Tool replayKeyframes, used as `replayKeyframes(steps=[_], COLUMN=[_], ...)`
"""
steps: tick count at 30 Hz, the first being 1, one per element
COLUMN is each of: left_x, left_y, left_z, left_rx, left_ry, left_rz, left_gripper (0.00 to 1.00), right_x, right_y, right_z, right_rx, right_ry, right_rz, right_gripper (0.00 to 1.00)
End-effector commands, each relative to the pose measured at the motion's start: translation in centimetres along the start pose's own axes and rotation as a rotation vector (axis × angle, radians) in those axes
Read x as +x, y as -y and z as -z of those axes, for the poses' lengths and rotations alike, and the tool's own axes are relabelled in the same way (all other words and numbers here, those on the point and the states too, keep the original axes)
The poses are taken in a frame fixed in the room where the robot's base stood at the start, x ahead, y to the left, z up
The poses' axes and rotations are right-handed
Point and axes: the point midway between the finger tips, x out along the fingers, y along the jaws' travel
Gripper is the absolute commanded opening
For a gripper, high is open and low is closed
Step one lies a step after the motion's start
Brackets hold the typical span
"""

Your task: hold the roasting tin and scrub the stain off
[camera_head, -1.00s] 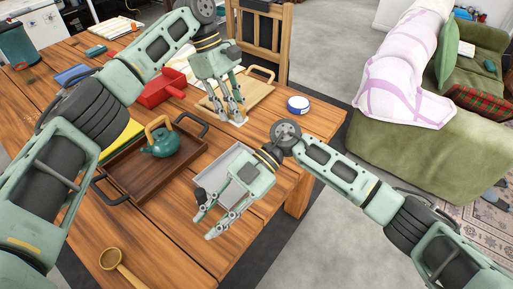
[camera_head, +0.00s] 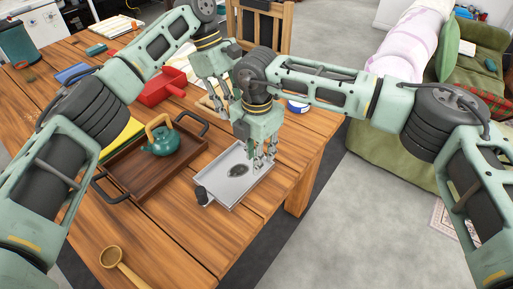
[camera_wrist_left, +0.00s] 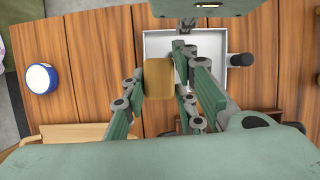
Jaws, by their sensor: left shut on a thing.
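The grey roasting tin (camera_head: 222,187) lies on the near right part of the wooden table, with a dark oval stain (camera_head: 238,170) on its floor and a black grip (camera_head: 203,194) at its near left end. My right gripper (camera_head: 264,164) points down at the tin's right end, fingertips at the rim; whether they pinch it is unclear. My left gripper (camera_wrist_left: 160,85) is shut on a tan sponge-like block (camera_wrist_left: 159,78). The tin (camera_wrist_left: 158,44) also shows in the left wrist view.
A brown tray (camera_head: 133,190) with a teal teapot (camera_head: 160,142) stands left of the tin. A wooden board (camera_wrist_left: 70,135) and a blue-and-white round tub (camera_wrist_left: 39,79) lie near my left gripper. A wooden ladle (camera_head: 112,258) lies at the front. Table around the tin's near side is clear.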

Motion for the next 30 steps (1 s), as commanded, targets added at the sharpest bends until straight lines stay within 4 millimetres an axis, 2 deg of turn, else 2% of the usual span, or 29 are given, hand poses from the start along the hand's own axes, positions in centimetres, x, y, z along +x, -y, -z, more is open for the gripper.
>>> replayKeyframes(steps=[1, 9, 15, 20, 28, 30], left_x=[0.0, 0.0, 0.0, 0.0, 0.0, 0.0], left_y=[0.0, 0.0, 0.0, 0.0, 0.0, 0.0], left_z=[0.0, 0.0, 0.0, 0.0, 0.0, 0.0], left_rx=[0.000, 0.000, 0.000, 0.000, 0.000, 0.000], left_ry=[0.000, 0.000, 0.000, 0.000, 0.000, 0.000], left_rz=[0.000, 0.000, 0.000, 0.000, 0.000, 0.000], left_gripper=[0.00, 0.00, 0.00, 0.00, 0.00, 0.00], right_x=[1.1, 6.2, 8.7, 9.5, 9.6, 9.5], right_y=[0.1, 0.1, 0.0, 0.0, 0.0, 0.0], right_z=[0.1, 0.2, 0.2, 0.1, 0.1, 0.1], right_rx=[0.000, -0.002, -0.002, -0.002, -0.002, -0.002], right_ry=[-0.002, -0.004, -0.004, -0.003, -0.003, -0.003], right_rz=[0.004, 0.002, 0.001, 0.000, 0.000, 0.000], right_gripper=[0.26, 0.26, 0.26, 0.26, 0.26, 0.20])
